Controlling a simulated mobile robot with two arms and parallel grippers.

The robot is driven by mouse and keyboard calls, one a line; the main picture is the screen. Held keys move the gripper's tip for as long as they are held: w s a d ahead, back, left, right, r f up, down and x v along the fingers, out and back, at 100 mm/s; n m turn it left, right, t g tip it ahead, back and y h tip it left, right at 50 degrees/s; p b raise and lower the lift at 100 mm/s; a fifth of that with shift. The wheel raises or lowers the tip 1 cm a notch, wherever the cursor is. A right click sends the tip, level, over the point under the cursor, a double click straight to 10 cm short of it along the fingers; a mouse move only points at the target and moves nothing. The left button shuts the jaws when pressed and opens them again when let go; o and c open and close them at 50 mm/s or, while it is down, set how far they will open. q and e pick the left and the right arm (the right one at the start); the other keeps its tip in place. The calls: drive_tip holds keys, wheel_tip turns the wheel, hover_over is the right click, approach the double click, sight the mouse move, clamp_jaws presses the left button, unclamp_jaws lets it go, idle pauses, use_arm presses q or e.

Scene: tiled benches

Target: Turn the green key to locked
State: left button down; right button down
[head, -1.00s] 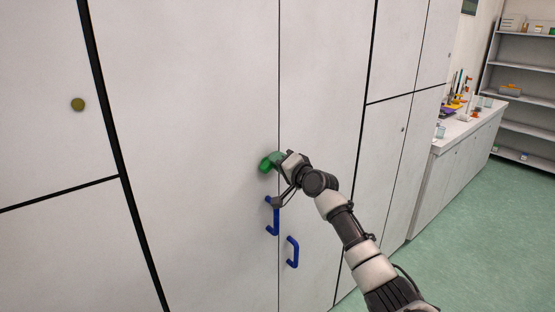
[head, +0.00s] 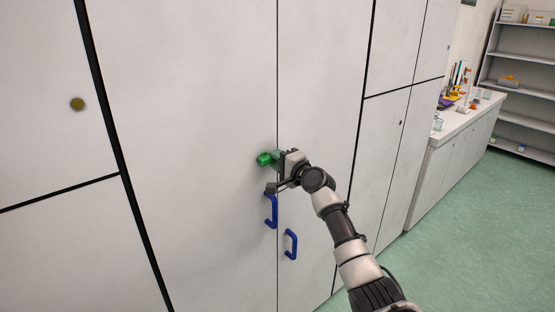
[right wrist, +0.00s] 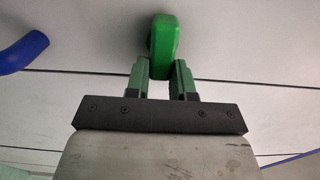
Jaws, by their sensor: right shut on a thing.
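The green key (head: 264,159) sits on the white cabinet door, just left of the seam between two doors and above the blue handles. My right gripper (head: 279,159) reaches it from the right. In the right wrist view the green key (right wrist: 163,44) stands out from the door, and my right gripper (right wrist: 161,78) is shut on its near end, one finger on each side. The fingers hide part of the key in the head view. My left gripper is not in view.
Two blue handles (head: 271,211) (head: 291,244) are just below my right gripper. A brass knob (head: 78,104) is on a cabinet door at the left. A bench (head: 463,122) with lab items and a grey shelf (head: 528,89) stand at the right. The green floor there is clear.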

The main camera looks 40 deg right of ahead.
drive_tip(key=c, duration=1)
unclamp_jaws()
drive_tip(key=shift+o, duration=0.2)
drive_tip(key=s+b, duration=0.2)
drive_tip(key=s, duration=0.8)
drive_tip(key=shift+s+d, duration=0.4)
drive_tip(key=shift+d, duration=0.05)
